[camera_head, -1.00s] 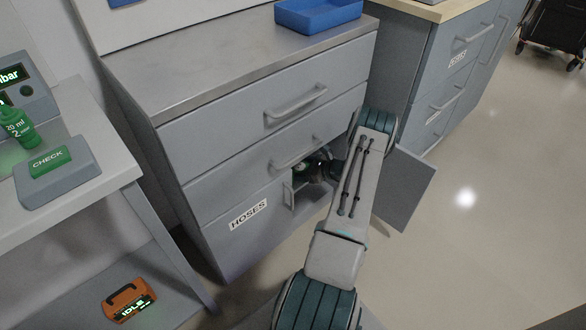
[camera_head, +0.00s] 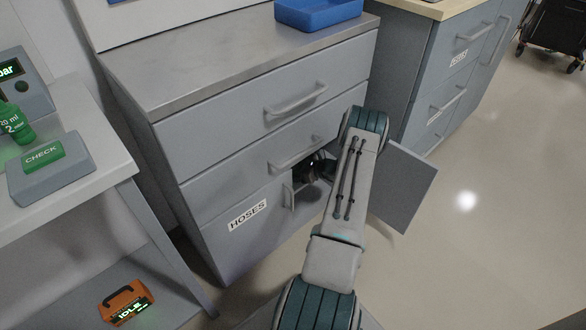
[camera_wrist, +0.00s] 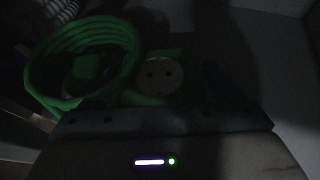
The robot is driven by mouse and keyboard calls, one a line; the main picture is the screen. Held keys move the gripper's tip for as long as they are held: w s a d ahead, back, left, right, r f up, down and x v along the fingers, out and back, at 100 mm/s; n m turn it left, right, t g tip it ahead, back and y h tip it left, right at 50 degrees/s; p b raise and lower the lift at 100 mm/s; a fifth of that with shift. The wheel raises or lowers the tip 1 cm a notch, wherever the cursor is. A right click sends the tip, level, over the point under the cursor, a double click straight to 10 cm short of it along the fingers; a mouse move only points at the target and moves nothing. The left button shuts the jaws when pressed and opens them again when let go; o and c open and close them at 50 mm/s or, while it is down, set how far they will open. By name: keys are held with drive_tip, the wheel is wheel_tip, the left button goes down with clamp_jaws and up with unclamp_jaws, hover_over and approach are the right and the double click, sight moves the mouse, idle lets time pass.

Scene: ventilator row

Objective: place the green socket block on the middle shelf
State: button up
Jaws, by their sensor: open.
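The green socket block (camera_wrist: 160,76) shows in the dark wrist view as a pale round face with two dark holes and green around it. It lies just beyond my gripper, close to a green coil. My gripper (camera_head: 316,168) is open and reaches into the cabinet's lower opening in the head view, partly hidden by my arm. I see nothing held between its jaws. The block is not discernible in the head view. I cannot make out a middle shelf inside the dark opening.
A green coiled hose (camera_wrist: 85,62) lies left of the block. The cabinet door (camera_head: 402,187) stands open right of my arm. The cabinet (camera_head: 225,165) has drawers above the opening. A side stand (camera_head: 95,190) holds devices at left.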

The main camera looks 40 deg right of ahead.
drive_tip(key=shift+r, duration=0.25)
drive_tip(key=p+v, duration=0.3)
drive_tip(key=v, duration=0.9)
drive_tip(key=shift+f, duration=0.2)
drive_tip(key=shift+s, duration=0.1)
